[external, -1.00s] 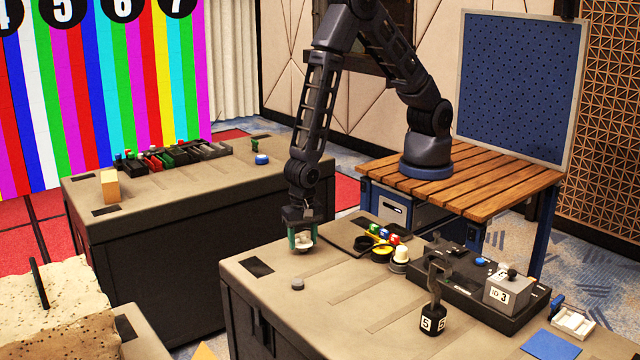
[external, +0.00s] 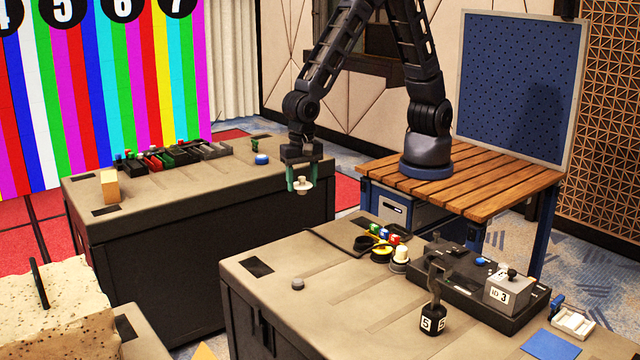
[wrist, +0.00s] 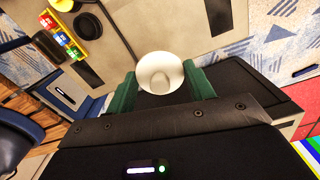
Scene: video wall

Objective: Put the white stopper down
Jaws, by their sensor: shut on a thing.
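The white stopper (external: 301,184) is a round white piece with a broad flange. My gripper (external: 300,180), with green fingers, is shut on it and holds it in the air. In the external view it hangs near the gap between the two dark cases, clear of both tops as far as I can tell. In the wrist view the stopper (wrist: 160,73) sits between the green fingertips (wrist: 162,84), its round face and central knob showing. The near case (external: 325,310) has a beige top.
A black weight (external: 433,318) stands rightward. The far case (external: 200,195) has clear room at its front.

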